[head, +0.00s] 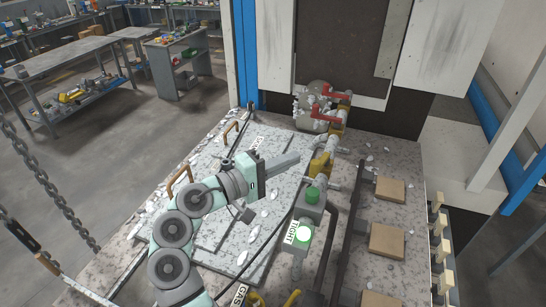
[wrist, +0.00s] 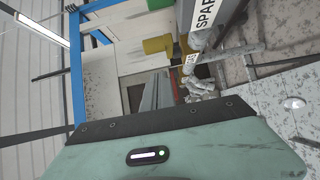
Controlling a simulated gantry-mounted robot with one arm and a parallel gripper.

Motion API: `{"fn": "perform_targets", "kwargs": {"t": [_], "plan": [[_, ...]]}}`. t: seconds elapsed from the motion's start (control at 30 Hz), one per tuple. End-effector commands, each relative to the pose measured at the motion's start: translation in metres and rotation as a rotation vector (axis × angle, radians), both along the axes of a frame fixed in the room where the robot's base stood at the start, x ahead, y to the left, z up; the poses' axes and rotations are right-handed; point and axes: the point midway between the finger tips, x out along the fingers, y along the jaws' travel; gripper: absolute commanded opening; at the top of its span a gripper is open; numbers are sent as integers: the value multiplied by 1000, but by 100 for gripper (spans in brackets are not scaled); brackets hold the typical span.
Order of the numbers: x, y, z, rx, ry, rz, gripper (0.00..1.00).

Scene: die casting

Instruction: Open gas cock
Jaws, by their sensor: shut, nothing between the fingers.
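A white label reading GAS (head: 238,294) shows at the bottom edge of the head view. A yellow part (head: 257,298) sits right beside it, cut off by the frame, and another yellow part (head: 292,298) lies to its right. I cannot tell which is the cock's handle or how it is turned. My gripper (head: 293,158) is shut and empty. It is well above the GAS label in the picture, over the pale plate and pointing right towards a yellow fitting (head: 320,163) on the pipe. In the wrist view, my gripper's body fills the bottom.
Red handles (head: 330,91) are at the back. Brown blocks (head: 388,240) lie to the right. A SPARK label (wrist: 204,15) and yellow cylinder (wrist: 158,45) show in the wrist view.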

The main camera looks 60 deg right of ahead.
Motion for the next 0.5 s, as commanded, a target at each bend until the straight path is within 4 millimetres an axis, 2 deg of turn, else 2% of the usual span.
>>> {"fn": "perform_targets", "kwargs": {"t": [0.03, 0.2, 0.5], "plan": [[-7, 1, 1, 2, -1, -2, 0], [-19, 4, 1, 0, -1, -2, 0], [-23, 5, 0, 1, 0, -2, 0]]}}
